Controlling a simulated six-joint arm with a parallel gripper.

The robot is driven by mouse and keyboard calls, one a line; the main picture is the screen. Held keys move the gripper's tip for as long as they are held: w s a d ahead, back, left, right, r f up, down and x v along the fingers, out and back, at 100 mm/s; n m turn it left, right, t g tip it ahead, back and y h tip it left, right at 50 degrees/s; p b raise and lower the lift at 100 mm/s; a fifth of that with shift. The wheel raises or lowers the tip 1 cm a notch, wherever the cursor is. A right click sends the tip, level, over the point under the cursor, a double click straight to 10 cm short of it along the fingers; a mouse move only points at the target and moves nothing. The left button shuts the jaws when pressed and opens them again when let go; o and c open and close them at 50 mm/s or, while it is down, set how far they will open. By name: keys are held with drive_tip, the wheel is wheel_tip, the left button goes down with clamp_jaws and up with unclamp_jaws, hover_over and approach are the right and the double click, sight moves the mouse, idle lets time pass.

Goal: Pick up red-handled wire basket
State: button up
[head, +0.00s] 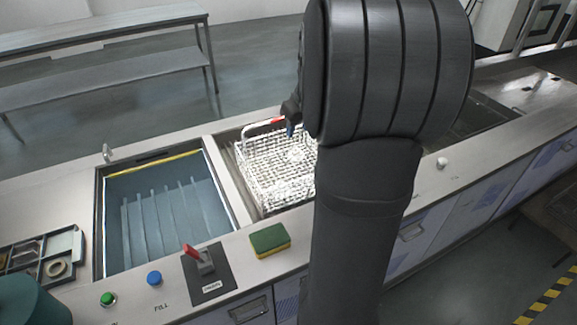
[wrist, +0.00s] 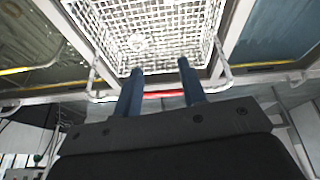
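The white wire basket (head: 268,168) sits in the compartment right of the blue tank, partly hidden by my arm in the head view. Its mesh also fills the top middle of the wrist view (wrist: 170,22). Its raised handle has a red grip (wrist: 164,95), seen between my two dark blue fingers. My gripper (wrist: 161,66) is open, with a clear gap between the fingertips. The grip runs across that gap; I cannot tell whether the fingers touch it. In the head view my gripper (head: 290,130) is at the basket's far rim, mostly hidden behind my arm.
The blue tank (head: 160,215) lies left of the basket. In front are a green-and-yellow sponge (head: 269,240), a red-levered switch (head: 200,262), a blue button (head: 154,278) and a green button (head: 108,299). A parts tray (head: 40,262) stands at left.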

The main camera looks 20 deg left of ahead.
drive_tip(key=w+a+r+n+t+h, duration=0.1)
drive_tip(key=w+a+r+n+h, duration=0.35)
drive_tip(key=a+r+n, duration=0.8)
drive_tip(key=w+d+f+n, duration=0.2)
drive_tip(key=w+d+f, duration=0.1)
drive_tip(key=f, duration=0.6)
drive_tip(key=w+d+f+n, duration=0.1)
drive_tip(key=w+d+f, duration=0.2)
drive_tip(key=f, duration=0.6)
drive_tip(key=shift+d+f+n, duration=0.3)
drive_tip(key=shift+d+n, duration=0.05)
drive_tip(key=shift+d, duration=0.15)
drive_tip(key=shift+f, duration=0.25)
drive_tip(key=shift+c, duration=0.2)
clamp_jaws()
drive_tip(key=shift+w+r+t, duration=0.1)
drive_tip(key=shift+t, duration=0.2)
